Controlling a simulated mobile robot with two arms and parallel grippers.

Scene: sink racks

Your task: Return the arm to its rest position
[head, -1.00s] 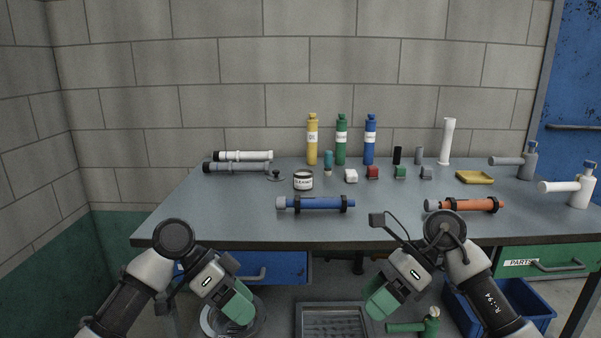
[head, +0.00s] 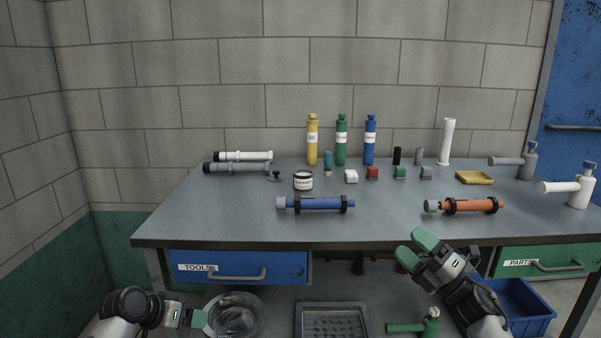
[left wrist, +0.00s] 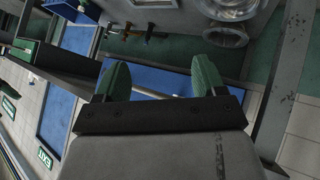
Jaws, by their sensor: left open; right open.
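My left gripper (head: 201,320) is low at the left in the head view, below the table front and beside a round metal bowl. In the left wrist view its green fingers (left wrist: 161,76) are apart with nothing between them. My right gripper (head: 416,249) is in front of the table's front edge, right of centre in the head view. Its two green fingertips are apart and point up and left, with nothing held between them.
The grey table (head: 240,222) holds a blue tube (head: 318,204), an orange tube (head: 475,205) and several bottles at the back. Below are the tools drawer (head: 215,272), a metal bowl (head: 236,300), a metal tray (head: 332,308) and a blue bin (head: 528,300).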

